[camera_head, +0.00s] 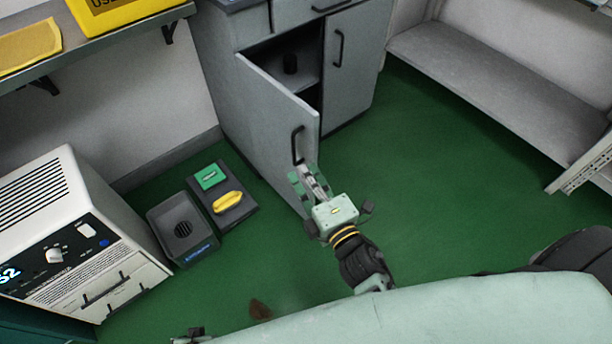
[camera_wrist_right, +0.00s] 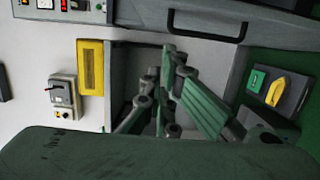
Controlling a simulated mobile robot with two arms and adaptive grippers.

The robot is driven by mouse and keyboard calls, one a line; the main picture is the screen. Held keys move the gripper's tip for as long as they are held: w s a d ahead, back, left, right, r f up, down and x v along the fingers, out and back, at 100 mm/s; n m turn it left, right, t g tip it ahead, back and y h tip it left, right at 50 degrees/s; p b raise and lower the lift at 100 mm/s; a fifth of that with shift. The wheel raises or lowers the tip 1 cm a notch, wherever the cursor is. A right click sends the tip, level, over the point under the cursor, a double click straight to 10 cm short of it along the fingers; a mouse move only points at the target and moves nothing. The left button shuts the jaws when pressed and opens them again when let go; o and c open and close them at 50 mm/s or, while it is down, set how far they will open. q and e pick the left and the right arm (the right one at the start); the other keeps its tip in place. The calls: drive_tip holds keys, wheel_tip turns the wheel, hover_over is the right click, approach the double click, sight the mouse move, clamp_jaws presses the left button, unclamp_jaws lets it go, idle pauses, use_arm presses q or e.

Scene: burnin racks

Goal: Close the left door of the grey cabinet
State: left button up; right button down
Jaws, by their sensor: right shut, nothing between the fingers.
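The grey cabinet (camera_head: 222,75) stands at the top middle of the head view. Its left door (camera_head: 268,120) is swung well open towards me, showing the dark interior. A black bar handle (camera_head: 298,145) sits near the door's free edge. My right gripper (camera_head: 308,178) is shut and empty, with its fingers at the free edge just below the handle. I cannot tell whether they touch the door. Its green-padded fingers fill the middle of the right wrist view (camera_wrist_right: 180,95). Only a small piece of my left gripper (camera_head: 188,336) shows at the bottom edge; its fingers are hidden.
The cabinet's right door (camera_head: 345,75) is closed. Two dark trays (camera_head: 183,250) (camera_head: 238,213) lie on the floor left of the door. A white machine (camera_head: 50,205) stands at left. Green floor is clear to the right.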

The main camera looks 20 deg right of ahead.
use_arm(q)
drive_tip(key=shift+s+a+f, duration=0.15)
drive_tip(key=shift+s+f, duration=0.2)
drive_tip(key=shift+f, duration=0.15)
use_arm(e)
drive_tip(key=w+d, duration=0.2)
drive_tip(key=w, duration=0.7)
drive_tip(key=shift+d, duration=0.2)
use_arm(q)
drive_tip(key=shift+s, duration=0.1)
use_arm(e)
drive_tip(key=shift+d, duration=0.1)
